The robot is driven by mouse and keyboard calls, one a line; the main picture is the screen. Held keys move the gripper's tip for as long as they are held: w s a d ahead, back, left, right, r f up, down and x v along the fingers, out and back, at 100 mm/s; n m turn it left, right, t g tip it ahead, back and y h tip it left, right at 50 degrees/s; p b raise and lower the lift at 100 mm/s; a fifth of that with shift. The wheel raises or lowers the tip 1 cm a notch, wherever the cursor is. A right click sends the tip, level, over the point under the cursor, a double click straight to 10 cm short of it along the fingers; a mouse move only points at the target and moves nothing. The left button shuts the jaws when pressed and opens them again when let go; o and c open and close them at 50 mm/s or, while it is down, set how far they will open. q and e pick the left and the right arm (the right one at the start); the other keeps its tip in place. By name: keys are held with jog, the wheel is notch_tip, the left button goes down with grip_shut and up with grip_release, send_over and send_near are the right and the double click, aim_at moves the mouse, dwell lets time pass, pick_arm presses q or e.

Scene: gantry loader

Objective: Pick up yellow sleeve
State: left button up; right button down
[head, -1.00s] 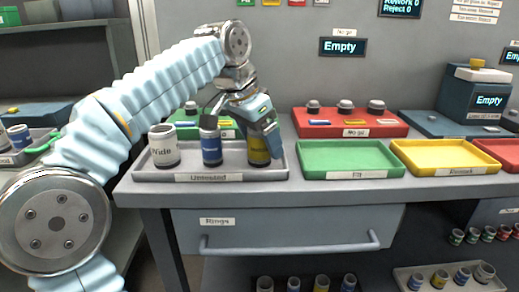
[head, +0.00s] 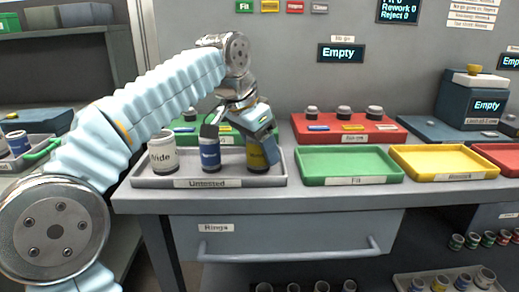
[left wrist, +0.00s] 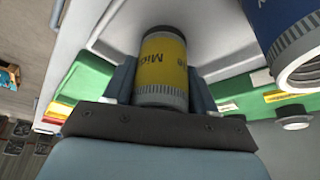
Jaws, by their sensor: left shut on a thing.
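The yellow sleeve (head: 257,159), a short cylinder with a yellow band and grey ends, is at the right end of the grey "Untested" tray (head: 160,182). My left gripper (head: 264,145) is shut on it from above. In the left wrist view the yellow sleeve (left wrist: 163,65) sits between the two fingers (left wrist: 160,88), its printed label partly showing. I cannot tell whether its base is touching the tray. My right gripper is not in view.
In the same tray stand a blue sleeve (head: 210,154), close beside the gripper, and a white "Wide" sleeve (head: 163,154). Empty green (head: 348,161) and yellow (head: 445,160) trays lie to the right. A red gauge block (head: 345,132) stands behind.

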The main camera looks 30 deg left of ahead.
pick_arm(q)
jog(key=shift+r, duration=0.55)
notch_tip(320, 180, up, 3)
jog(key=shift+s+d+p, duration=0.1)
jog(key=shift+s+p, duration=0.05)
jog(key=shift+p, duration=0.5)
jog(key=s+d+r+p, duration=0.1)
jog(key=s+d+r, duration=0.6)
jog(key=s+r, duration=0.2)
jog(key=s, duration=0.2)
jog(key=shift+s, duration=0.4)
jog(key=shift+r, duration=0.1)
jog(key=shift+r+p, duration=0.7)
jog(key=shift+r, duration=1.4)
